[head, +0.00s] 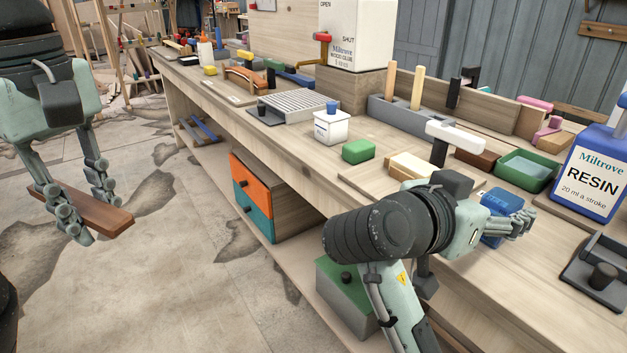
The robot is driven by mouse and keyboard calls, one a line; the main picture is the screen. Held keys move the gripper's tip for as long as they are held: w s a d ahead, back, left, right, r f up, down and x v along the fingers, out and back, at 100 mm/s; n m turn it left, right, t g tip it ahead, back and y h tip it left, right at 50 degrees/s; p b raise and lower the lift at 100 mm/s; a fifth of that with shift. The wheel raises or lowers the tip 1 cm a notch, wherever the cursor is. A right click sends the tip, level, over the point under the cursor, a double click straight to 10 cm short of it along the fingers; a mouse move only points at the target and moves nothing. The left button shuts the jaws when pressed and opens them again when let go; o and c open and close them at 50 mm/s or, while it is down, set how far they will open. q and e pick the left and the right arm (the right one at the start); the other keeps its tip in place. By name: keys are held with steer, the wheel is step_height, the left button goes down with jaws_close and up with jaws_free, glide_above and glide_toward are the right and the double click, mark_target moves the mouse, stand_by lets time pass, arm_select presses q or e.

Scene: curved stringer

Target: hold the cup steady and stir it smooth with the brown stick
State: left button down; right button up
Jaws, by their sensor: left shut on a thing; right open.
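My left gripper (85,212) is shut on a flat brown wooden piece (112,219), which looks like the brown stick. It holds the piece level over the open floor, left of the bench. My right gripper (518,224) is open at the bench's front edge, its fingers pointing right. A blue object (502,203) sits right behind and partly under its fingers. It may be the cup, but the hand hides much of it, and I cannot tell whether they touch. I cannot see into it.
The long wooden bench (390,140) holds a white tub (331,126), a green block (358,151), a green tray (526,170) and a grey rack (395,115) with upright sticks. A blue resin bottle (592,175) stands at the right. The floor at left is clear.

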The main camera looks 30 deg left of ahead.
mark_target(508, 198)
steer(key=shift+s+a+f, duration=0.2)
steer(key=shift+s+a, duration=0.05)
steer(key=shift+a, duration=0.1)
steer(key=shift+w+y, duration=0.15)
steer(key=shift+y, duration=0.25)
steer(key=x, duration=1.1)
steer(key=shift+w+d+f, duration=0.1)
steer(key=shift+d+f, duration=0.05)
steer(key=shift+f, duration=0.1)
steer(key=c, duration=1.3)
